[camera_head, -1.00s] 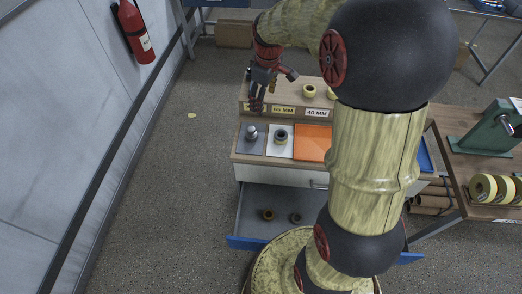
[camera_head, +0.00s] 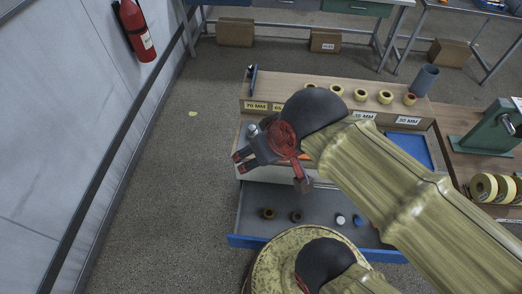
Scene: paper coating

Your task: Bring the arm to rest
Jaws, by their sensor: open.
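My arm reaches from the lower right across the cabinet. Its yellow-green forearm and dark joint hide the middle of the worktop. My gripper (camera_head: 238,162) is at the left front of the cabinet, above the left end of the open drawer. Its dark fingers are apart and nothing shows between them. My arm hides most of the coloured mats; part of the blue mat (camera_head: 408,148) shows at the right.
The open drawer (camera_head: 238,241) holds two brown rings (camera_head: 268,213) and small white and blue pieces. Several yellow rolls (camera_head: 361,95) stand on the labelled shelf (camera_head: 250,93), with a grey cup (camera_head: 424,79) at its right. A green device (camera_head: 490,135) stands on the right table.

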